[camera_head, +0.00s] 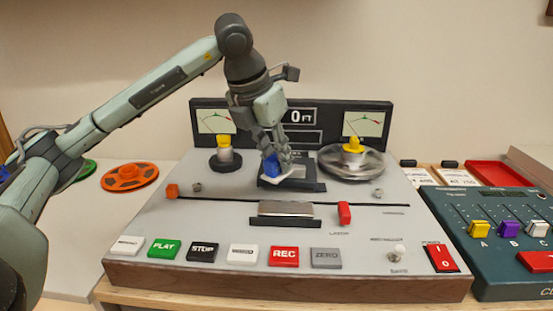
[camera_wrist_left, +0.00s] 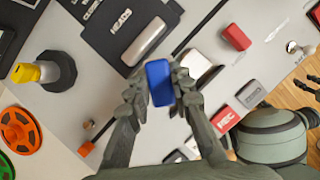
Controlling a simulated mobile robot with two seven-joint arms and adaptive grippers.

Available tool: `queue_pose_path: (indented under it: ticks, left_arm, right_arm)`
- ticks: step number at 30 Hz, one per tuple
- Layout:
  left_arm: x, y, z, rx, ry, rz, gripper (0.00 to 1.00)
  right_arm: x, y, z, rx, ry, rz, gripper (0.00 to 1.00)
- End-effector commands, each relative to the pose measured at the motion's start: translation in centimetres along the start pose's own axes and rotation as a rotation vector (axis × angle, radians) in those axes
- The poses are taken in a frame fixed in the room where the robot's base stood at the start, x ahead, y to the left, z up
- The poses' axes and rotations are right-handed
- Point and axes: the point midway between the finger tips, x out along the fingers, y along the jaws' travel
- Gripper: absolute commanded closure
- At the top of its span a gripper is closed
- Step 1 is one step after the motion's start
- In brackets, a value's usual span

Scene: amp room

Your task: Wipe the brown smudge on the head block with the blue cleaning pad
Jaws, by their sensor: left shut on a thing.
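The blue cleaning pad (camera_head: 271,165) is held between the fingers of my left gripper (camera_head: 277,157), which is shut on it. The pad also shows between the fingertips in the left wrist view (camera_wrist_left: 158,83). In the head view the pad is over the head block (camera_head: 306,186), a dark base with a pale metal face, at the middle of the tape deck. I cannot tell whether the pad touches it. I cannot make out the brown smudge. At the right edge of the left wrist view, dark fingers look like my right gripper (camera_wrist_left: 312,86); their opening is unclear.
The tape deck (camera_head: 190,228) has a bare hub with a yellow knob (camera_head: 223,141) at left and a metal reel (camera_head: 352,163) at right. A silver plate (camera_head: 286,209), red lever (camera_head: 344,213) and row of buttons lie in front. A teal console (camera_head: 500,250) stands at right.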

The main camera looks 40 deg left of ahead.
Motion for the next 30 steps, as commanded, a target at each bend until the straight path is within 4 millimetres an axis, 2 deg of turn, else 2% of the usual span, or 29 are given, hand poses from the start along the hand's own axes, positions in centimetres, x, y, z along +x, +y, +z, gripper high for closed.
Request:
queue_pose_path:
  ticks: [1, 13, 22, 30]
  left_arm:
    - [-0.6, 0.0, 0.3, 0.000, 0.000, 0.000, 1.00]
    - [-0.9, 0.0, 0.4, 0.000, -0.001, -0.001, 1.00]
    - [-3.3, 0.0, 1.4, 0.000, -0.001, -0.001, 1.00]
    - [-3.3, 0.0, 1.4, 0.000, 0.000, -0.001, 1.00]
  right_arm:
    - [-0.6, 0.1, -0.1, 0.000, 0.000, 0.000, 0.60]
    - [-0.7, 0.1, -0.2, 0.000, 0.000, 0.000, 0.60]
    - [-2.7, 0.5, -0.7, 0.000, 0.000, 0.000, 0.60]
    - [-2.7, 0.5, -0.7, 0.000, 0.000, 0.000, 0.60]
